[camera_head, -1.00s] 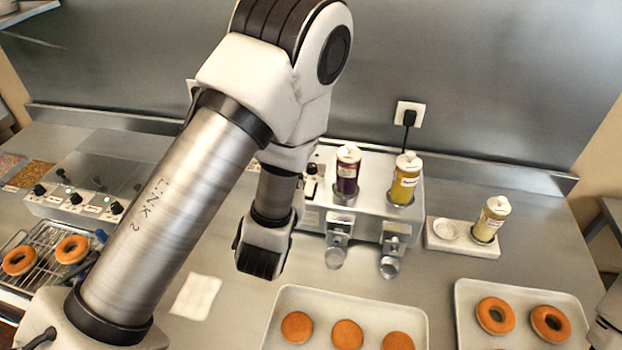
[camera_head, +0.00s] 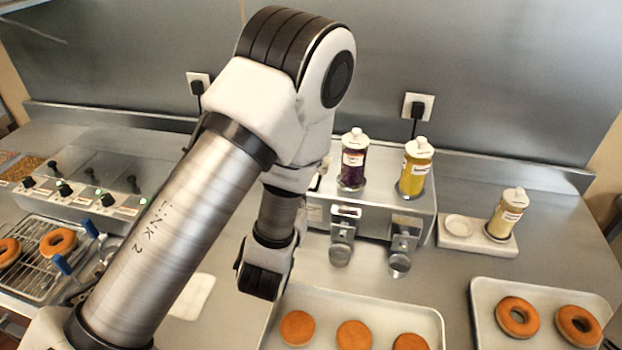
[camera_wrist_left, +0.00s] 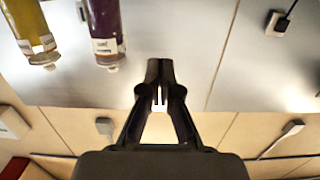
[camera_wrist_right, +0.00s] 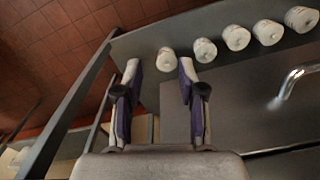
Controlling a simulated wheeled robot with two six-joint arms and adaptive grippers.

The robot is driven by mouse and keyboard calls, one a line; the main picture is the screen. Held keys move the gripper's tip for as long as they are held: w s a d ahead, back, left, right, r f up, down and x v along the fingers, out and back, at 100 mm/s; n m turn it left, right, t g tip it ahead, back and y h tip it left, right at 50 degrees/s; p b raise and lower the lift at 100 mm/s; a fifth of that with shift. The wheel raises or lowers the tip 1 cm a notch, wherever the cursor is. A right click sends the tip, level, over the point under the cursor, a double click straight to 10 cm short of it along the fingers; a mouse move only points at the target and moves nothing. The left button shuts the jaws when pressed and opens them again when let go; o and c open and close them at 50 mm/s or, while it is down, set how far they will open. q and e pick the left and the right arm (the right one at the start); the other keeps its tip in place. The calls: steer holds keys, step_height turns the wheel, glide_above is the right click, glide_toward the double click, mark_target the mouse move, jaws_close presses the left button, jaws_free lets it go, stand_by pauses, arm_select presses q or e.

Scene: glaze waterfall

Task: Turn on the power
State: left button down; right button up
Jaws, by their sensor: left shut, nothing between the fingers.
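A steel dispenser box (camera_head: 378,205) stands at the back middle with a purple bottle (camera_head: 353,160) and a yellow bottle (camera_head: 415,168) on top and two spouts in front. Its left end, where a power control could be, is mostly hidden by my left arm. A control panel (camera_head: 70,196) with several black knobs is at the left. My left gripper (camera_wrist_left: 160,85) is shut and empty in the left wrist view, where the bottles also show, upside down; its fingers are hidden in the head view. My right gripper (camera_wrist_right: 158,75) is open and empty.
Trays of doughnuts (camera_head: 478,318) and round buns (camera_head: 432,318) lie in front. A white holder (camera_head: 455,240) with a pale yellow bottle (camera_head: 506,215) stands at the right. Wall sockets (camera_head: 418,105) have plugged cables. White rolls (camera_wrist_right: 236,38) line a counter in the right wrist view.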

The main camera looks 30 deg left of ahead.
arm_select(q)
steer(key=b+x, duration=0.2)
steer(key=x, duration=0.7)
steer(key=shift+w+a, duration=0.1)
steer(key=shift+w, duration=0.05)
steer(key=f+b, duration=0.1)
steer(key=w+f+b, duration=0.1)
steer(key=f, duration=0.1)
steer(key=shift+a, duration=0.15)
steer(key=shift+w+f, duration=0.3)
steer(key=shift+f, duration=0.3)
steer(key=shift+s+r, duration=0.1)
